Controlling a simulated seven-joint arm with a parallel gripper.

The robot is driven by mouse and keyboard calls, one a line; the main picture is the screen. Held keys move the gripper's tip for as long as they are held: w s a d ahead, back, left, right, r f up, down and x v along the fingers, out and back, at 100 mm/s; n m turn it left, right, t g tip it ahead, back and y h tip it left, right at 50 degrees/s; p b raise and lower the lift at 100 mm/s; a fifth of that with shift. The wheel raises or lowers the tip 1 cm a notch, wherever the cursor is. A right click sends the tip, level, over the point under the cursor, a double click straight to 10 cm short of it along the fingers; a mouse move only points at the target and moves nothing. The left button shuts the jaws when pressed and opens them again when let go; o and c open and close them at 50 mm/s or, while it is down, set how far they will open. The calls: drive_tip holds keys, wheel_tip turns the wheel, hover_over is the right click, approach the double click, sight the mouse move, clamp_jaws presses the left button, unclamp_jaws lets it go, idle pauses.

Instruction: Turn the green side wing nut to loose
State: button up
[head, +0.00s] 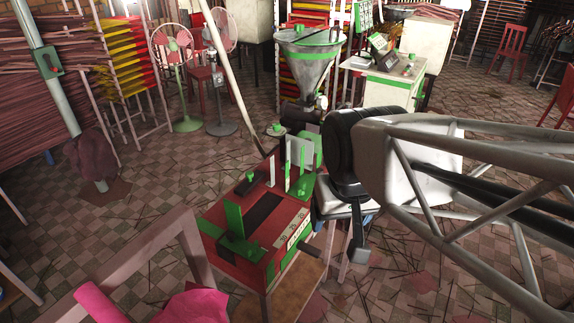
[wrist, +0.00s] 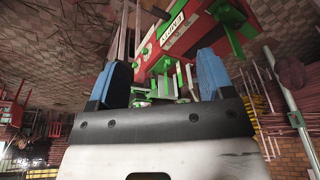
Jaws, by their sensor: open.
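The red extruder (head: 262,215) with green fittings stands at the centre of the head view. It also shows upside down at the top of the wrist view (wrist: 185,33). I cannot tell for sure which green part is the side wing nut. My gripper (wrist: 160,80) is open and empty. Its blue fingers frame green and white parts of the machine, apparently with a gap. In the head view my arm hides part of the machine's right side.
A metal hopper (head: 308,65) with a green rim rises behind the extruder. A white cabinet (head: 385,88) stands at the back right. Fans (head: 172,45) and incense racks (head: 120,60) stand at the back left. Pink cloth (head: 190,305) lies at the front. Tiled floor is open on the left.

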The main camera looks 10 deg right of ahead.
drive_tip(key=w+f+m+y, duration=0.1)
drive_tip(key=w+f+m, duration=0.1)
drive_tip(key=w+m, duration=0.75)
drive_tip(key=m+y, duration=0.2)
drive_tip(key=m, duration=1.5)
approach(302, 187)
drive_tip(key=shift+f+t, duration=0.3)
drive_tip(key=shift+f, duration=0.5)
drive_tip(key=shift+w, duration=0.1)
drive_tip(key=shift+x, duration=3.9)
drive_tip(key=shift+a, duration=0.1)
drive_tip(key=c, duration=0.9)
